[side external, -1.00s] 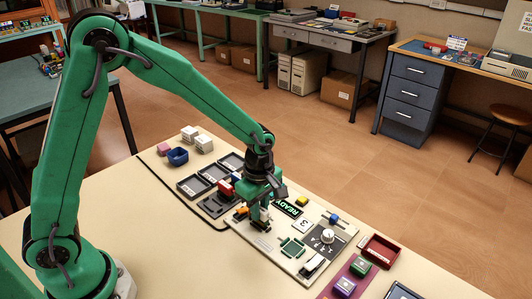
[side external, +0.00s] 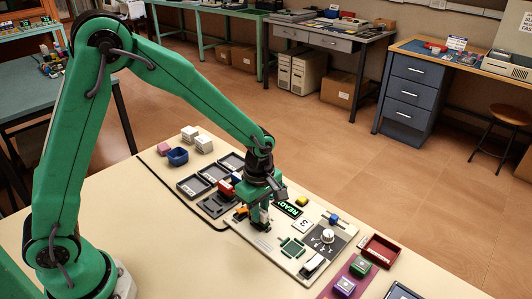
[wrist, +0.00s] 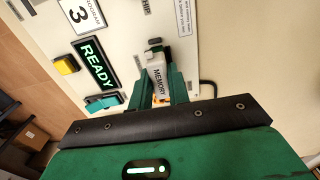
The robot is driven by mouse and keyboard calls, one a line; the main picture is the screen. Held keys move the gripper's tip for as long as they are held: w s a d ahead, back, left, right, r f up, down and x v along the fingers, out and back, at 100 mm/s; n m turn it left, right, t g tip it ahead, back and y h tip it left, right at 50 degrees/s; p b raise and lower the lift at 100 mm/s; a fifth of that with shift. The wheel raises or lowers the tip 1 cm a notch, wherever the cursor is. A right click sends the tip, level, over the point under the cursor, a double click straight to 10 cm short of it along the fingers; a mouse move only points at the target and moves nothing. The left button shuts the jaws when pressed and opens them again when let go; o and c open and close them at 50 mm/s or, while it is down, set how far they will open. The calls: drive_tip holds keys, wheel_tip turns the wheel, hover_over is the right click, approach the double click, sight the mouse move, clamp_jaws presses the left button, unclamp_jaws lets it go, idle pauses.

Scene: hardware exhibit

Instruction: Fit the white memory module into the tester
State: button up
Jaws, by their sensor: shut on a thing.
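The tester (side external: 262,240) is a cream panel on the table, with a lit READY display (wrist: 95,62) and several controls. My gripper (side external: 260,222) is low over the left part of the tester. In the wrist view, its two green fingers (wrist: 161,88) are shut on the white memory module (wrist: 157,70), one on each side. The word MEMORY shows on the module. The module's lower end is hidden, so I cannot tell whether it is seated in a slot. In the side view, my gripper mostly hides the module.
Grey trays (side external: 193,186) and a blue bin (side external: 177,156) lie left of the tester. A red block (side external: 226,188) stands close to my gripper's left. A dial (side external: 327,236) and a red tray (side external: 380,251) are to the right.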

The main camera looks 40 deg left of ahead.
drive_tip(key=shift+f, duration=0.3)
idle(0.5)
drive_tip(key=o, duration=1.3)
drive_tip(key=shift+r, duration=0.15)
drive_tip(key=shift+r, duration=3.6)
